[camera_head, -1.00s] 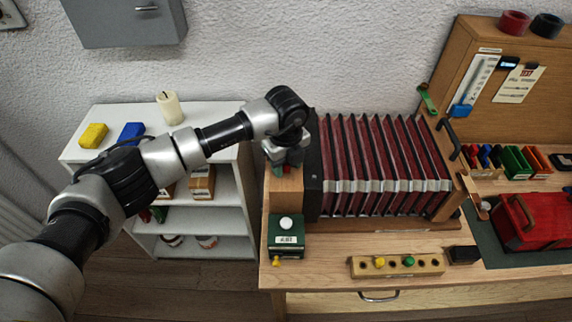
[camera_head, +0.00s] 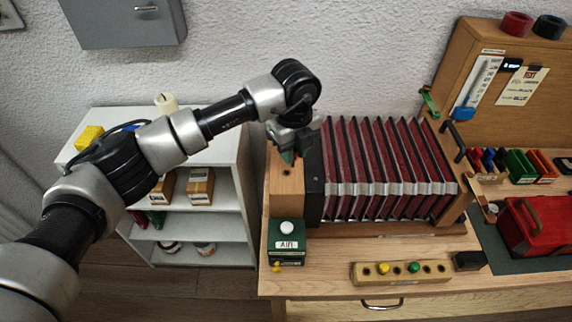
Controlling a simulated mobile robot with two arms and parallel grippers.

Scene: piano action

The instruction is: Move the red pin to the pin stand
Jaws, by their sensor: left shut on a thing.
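My left gripper (camera_head: 288,156) is shut above the wooden block (camera_head: 287,187) at the left end of the bellows. The red pin between its fingers is almost wholly hidden by the fingertips; a dark hole shows in the top of the block just below. The pin stand (camera_head: 435,278) is a long wooden bar near the table's front edge, with a row of holes. A yellow pin (camera_head: 382,267) and a green pin (camera_head: 414,267) stand in it; other holes are empty. My right gripper is out of view.
The dark red bellows (camera_head: 385,170) stand right of the gripper. A green AIR box (camera_head: 286,242) with a white knob sits in front of the block. A small black block (camera_head: 468,261) is right of the stand. A red toolbox (camera_head: 535,228) is farther right.

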